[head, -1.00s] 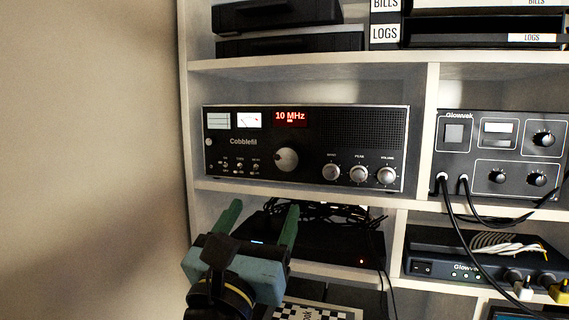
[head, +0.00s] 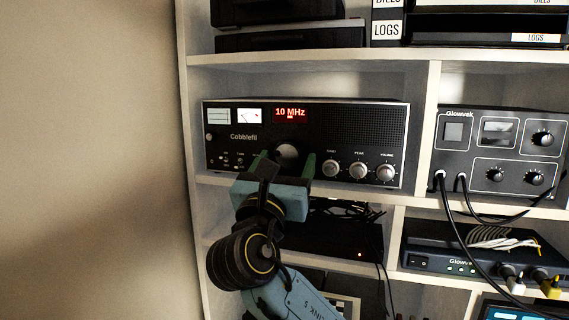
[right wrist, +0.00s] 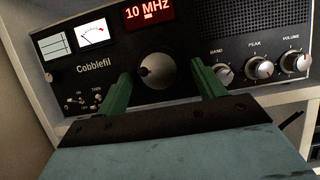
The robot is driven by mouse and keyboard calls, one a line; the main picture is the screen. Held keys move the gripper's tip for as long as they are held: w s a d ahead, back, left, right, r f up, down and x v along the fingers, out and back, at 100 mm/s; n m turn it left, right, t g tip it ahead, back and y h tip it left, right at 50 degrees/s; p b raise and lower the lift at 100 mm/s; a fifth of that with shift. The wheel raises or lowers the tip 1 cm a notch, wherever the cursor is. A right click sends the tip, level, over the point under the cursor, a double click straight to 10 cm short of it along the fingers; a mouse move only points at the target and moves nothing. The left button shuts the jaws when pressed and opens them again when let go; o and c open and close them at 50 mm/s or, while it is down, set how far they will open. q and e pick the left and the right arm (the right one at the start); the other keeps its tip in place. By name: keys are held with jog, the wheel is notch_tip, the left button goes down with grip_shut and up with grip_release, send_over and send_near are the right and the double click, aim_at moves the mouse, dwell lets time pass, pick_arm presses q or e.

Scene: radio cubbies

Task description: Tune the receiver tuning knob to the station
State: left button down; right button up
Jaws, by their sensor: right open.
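The Cobblefil receiver (head: 245,120) stands in the middle cubby, black-faced, its red display (head: 291,114) reading 10 MHz. Its large silver tuning knob (right wrist: 157,70) shows in the right wrist view; in the head view the knob (head: 287,153) is partly hidden by my gripper. My right gripper (head: 287,162) is open, with one green finger on each side of the knob. In the right wrist view the gripper (right wrist: 160,82) has gaps between the fingers and the knob. Whether the fingertips reach the knob's depth is unclear. My left gripper is out of view.
Smaller knobs BAND (right wrist: 223,72), PEAK and VOLUME sit right of the tuning knob, BAND close to my right finger. Small switches (right wrist: 84,101) lie at left. A Glowvek unit (head: 497,150) with cables stands in the right cubby. A shelf edge (head: 340,196) runs below the receiver.

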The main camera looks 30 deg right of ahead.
jog(key=c, duration=1)
jog(key=m+g, duration=0.1)
jog(key=m, duration=0.1)
jog(key=shift+w+a+m, duration=0.1)
jog(key=shift+w+m, duration=0.05)
jog(key=shift+m, duration=0.15)
jog(key=shift+m+g+h, duration=0.6)
jog(key=shift+m+g, duration=0.2)
jog(key=shift+m, duration=0.4)
jog(key=o, duration=1)
jog(key=shift+a, duration=0.1)
jog(key=b+v, duration=0.3)
jog(key=v, duration=1)
